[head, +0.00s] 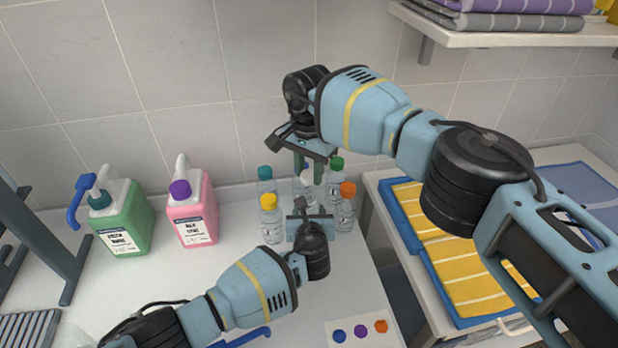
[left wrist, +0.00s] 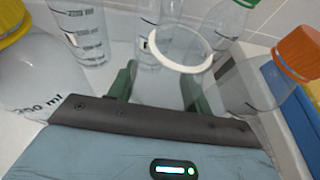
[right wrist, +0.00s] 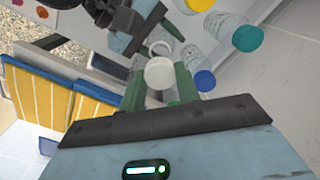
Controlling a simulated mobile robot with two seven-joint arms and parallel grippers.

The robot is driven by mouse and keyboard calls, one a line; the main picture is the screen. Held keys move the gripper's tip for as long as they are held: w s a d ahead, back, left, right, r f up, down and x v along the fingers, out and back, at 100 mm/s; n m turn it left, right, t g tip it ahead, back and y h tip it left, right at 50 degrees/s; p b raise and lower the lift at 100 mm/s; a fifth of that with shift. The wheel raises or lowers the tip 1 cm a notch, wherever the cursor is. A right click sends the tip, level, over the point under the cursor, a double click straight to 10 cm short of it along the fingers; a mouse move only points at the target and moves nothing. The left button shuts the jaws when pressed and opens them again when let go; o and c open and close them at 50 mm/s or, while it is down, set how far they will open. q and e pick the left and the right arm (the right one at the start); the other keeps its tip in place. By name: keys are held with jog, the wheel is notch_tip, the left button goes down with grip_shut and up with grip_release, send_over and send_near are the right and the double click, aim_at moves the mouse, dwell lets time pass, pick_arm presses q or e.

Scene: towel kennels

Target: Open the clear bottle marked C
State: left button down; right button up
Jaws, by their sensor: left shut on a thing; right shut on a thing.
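The clear bottle (left wrist: 172,85) stands among the other bottles, its white-rimmed mouth open in the left wrist view. My left gripper (head: 310,213) is shut around its body from the front. The white cap (right wrist: 160,73) is between the green fingers of my right gripper (right wrist: 160,90), which is shut on it. In the head view, my right gripper (head: 308,170) points down from above, with the cap over the bottle. The cap appears off the neck. I cannot read a letter C on the bottle.
Close around stand clear bottles with yellow (head: 268,201), teal (head: 265,172), green (head: 337,163), orange (head: 347,190) and blue (right wrist: 205,80) caps. Green (head: 125,225) and pink (head: 193,218) jugs stand left. A card with coloured dots (head: 361,331) lies in front. Folded yellow towels (head: 465,275) lie right.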

aim_at(309, 174)
jog(key=shift+r, duration=0.35)
pick_arm(q)
jog(key=c, duration=0.6)
grip_release()
jog(key=shift+o, duration=0.2)
jog(key=p+v, duration=0.1)
jog(key=v, duration=0.1)
jog(key=p+v, duration=0.1)
jog(key=v, duration=0.2)
jog(key=shift+r, duration=0.4)
pick_arm(e)
jog(key=shift+t, duration=0.5)
notch_tip(309, 174, up, 7)
jog(key=shift+f, duration=0.1)
jog(key=shift+r, duration=0.3)
pick_arm(q)
jog(key=v, duration=0.6)
jog(key=shift+s+f, duration=0.15)
jog(key=shift+s, duration=0.3)
